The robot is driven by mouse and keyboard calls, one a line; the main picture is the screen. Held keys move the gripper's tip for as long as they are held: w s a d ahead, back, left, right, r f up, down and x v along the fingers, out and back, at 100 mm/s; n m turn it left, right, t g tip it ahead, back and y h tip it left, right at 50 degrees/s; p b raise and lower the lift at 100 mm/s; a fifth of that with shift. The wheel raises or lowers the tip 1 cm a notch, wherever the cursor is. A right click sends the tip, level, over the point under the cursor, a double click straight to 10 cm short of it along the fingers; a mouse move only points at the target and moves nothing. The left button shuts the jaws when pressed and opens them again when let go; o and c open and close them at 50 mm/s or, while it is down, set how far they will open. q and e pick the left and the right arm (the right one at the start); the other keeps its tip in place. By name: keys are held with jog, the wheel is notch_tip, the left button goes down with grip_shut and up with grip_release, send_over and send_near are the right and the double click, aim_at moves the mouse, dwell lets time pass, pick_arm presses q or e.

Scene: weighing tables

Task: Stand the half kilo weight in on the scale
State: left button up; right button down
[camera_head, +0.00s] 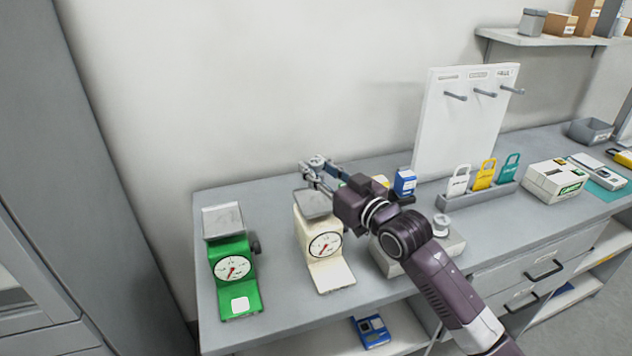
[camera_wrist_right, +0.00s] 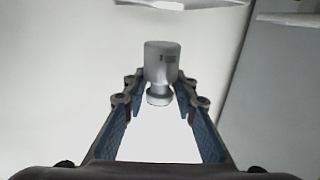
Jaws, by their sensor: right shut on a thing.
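My right gripper (camera_head: 320,172) is shut on a silvery cylindrical weight (camera_wrist_right: 161,62) with a narrow knob. The wrist view shows the weight between the two blue-padded fingers; its small marking is too blurred to read. In the head view the held weight (camera_head: 316,161) appears just above and behind the pan of the cream scale (camera_head: 325,245). Its exact height over the pan cannot be told. A green scale (camera_head: 236,275) with an empty grey pan stands to the left. My left gripper is not in view.
Another silvery weight (camera_head: 441,225) stands on a pale block right of the cream scale, partly behind my right arm. Blue and yellow boxes, a rack of coloured tags (camera_head: 485,175) and a white peg board (camera_head: 462,120) are farther right. A blue item (camera_head: 371,331) lies on the lower shelf.

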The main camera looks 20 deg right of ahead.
notch_tip(320, 180, down, 3)
jog(key=shift+f, duration=0.2)
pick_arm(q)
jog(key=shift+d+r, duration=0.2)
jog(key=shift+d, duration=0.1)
pick_arm(e)
jog(key=shift+f, duration=0.15)
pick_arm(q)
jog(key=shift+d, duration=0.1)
pick_arm(e)
jog(key=shift+f, duration=0.15)
jog(key=c, duration=1.6)
grip_release()
jog(key=shift+f, duration=0.1)
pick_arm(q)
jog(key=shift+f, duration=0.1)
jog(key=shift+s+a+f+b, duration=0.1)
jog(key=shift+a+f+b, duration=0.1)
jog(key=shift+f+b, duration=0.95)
pick_arm(e)
jog(key=shift+v, duration=6.05)
